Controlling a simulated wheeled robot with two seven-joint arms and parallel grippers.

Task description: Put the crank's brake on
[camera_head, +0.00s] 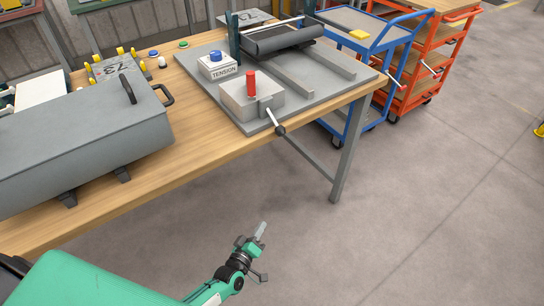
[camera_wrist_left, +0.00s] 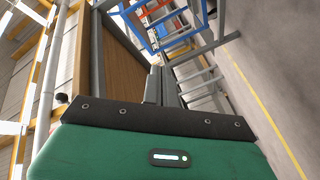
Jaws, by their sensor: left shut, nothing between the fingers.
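A grey block (camera_head: 251,98) sits on the near corner of the grey plate (camera_head: 222,88) on the bench. A red upright handle (camera_head: 251,84) stands on it; I take this for the brake lever. A crank arm (camera_head: 271,117) with a dark round knob (camera_head: 280,130) sticks out from the block's front, pointing down and right past the bench edge. My left gripper (camera_head: 261,230) is shut and empty, in front of the bench over the floor, well below and apart from the crank. The left wrist view shows mainly my green wrist casing. My right gripper is not in view.
A box marked TENSION (camera_head: 217,67) with a blue button and a dark roller (camera_head: 283,39) stand behind the block. A grey case (camera_head: 80,145) covers the bench's left. Blue (camera_head: 372,38) and orange (camera_head: 432,45) carts stand at right. Floor in front is clear.

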